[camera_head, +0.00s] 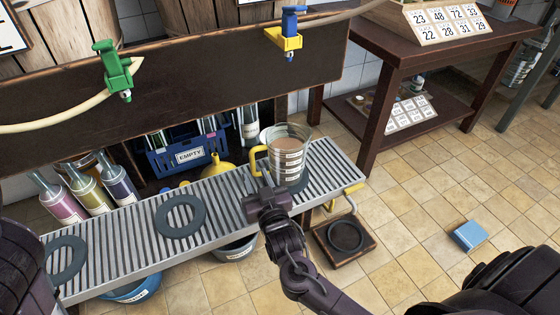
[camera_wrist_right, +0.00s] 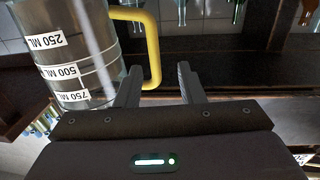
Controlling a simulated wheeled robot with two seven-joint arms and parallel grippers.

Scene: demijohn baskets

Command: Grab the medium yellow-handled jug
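The clear jug (camera_head: 287,152) with a yellow handle (camera_head: 257,159) and white measure labels stands upright at the right end of the grated shelf, on a grey ring. My right gripper (camera_head: 266,184) is just in front of it on the handle side. In the right wrist view the jug (camera_wrist_right: 75,55) fills the upper left, with labels 250, 500 and 750 ML. The yellow handle (camera_wrist_right: 152,50) shows between the two spread fingers (camera_wrist_right: 158,85), and I cannot tell whether its lower end is inside the grip. The right gripper is open. My left gripper is not in view.
The metal grate (camera_head: 135,240) carries another ring (camera_head: 181,216). A blue EMPTY crate (camera_head: 188,155), a yellow funnel (camera_head: 217,168) and bottles (camera_head: 88,192) stand behind. A dark board with a green tap (camera_head: 113,68) and a yellow-blue tap (camera_head: 286,38) hangs above.

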